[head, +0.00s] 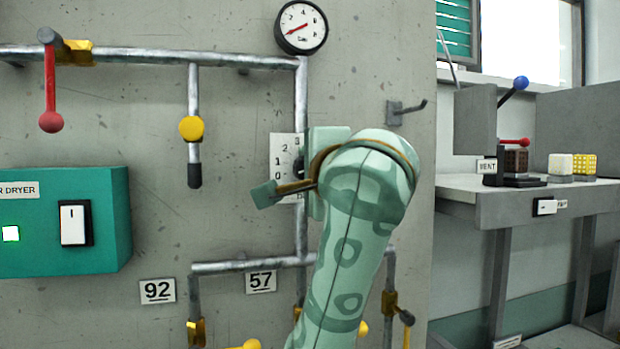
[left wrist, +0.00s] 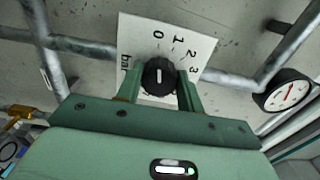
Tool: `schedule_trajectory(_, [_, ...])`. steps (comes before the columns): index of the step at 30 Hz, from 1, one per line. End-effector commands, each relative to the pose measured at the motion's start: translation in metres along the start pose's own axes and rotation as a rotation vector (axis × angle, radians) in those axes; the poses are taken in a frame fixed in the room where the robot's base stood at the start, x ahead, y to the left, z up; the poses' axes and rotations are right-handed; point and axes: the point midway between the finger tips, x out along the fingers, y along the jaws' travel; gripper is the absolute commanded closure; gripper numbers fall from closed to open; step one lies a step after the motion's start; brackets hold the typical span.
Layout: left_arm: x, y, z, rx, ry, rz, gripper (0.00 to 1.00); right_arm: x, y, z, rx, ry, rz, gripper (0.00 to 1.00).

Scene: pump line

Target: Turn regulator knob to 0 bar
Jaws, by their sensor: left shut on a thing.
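The regulator knob (left wrist: 158,76) is black with a white mark, and stands in front of a white scale plate (left wrist: 136,38) printed 0, 1, 2, 3 and bar. In the left wrist view the mark points up, roughly at the 0. My left gripper (left wrist: 159,84) is shut on the knob, one finger on each side. In the head view the gripper (head: 299,172) is at the wall, and my arm hides part of the plate (head: 283,147) and most of the knob. The round gauge (head: 301,27) above has its red needle toward the lower left. My right gripper is not in view.
Grey pipes (head: 140,55) run along the wall around the plate. A red-handled valve (head: 50,95) and a yellow fitting (head: 191,128) hang left. A green dryer box (head: 110,220) is lower left. A hook (head: 405,112) and a bench (head: 500,207) are right.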

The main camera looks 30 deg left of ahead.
Motion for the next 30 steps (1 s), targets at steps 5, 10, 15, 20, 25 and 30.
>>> schedule_trajectory(5, [0.0, 0.003, -0.001, -0.009, 0.003, 0.006, 0.85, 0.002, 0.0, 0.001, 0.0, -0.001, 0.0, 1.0])
schedule_trajectory(10, [0.0, 0.003, -0.001, -0.009, 0.004, 0.007, 0.85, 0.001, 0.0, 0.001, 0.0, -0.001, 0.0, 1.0])
schedule_trajectory(15, [0.0, 0.003, -0.001, -0.009, 0.004, 0.007, 0.41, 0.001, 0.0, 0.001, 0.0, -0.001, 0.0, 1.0])
schedule_trajectory(20, [0.0, 0.002, -0.001, -0.008, 0.002, 0.004, 0.41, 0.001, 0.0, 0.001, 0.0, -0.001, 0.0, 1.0])
schedule_trajectory(25, [-0.002, 0.002, -0.001, -0.008, 0.002, 0.003, 0.41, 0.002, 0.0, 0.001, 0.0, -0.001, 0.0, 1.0])
schedule_trajectory(30, [-0.027, 0.003, -0.002, -0.011, 0.008, 0.003, 0.41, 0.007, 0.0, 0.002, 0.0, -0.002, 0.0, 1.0])
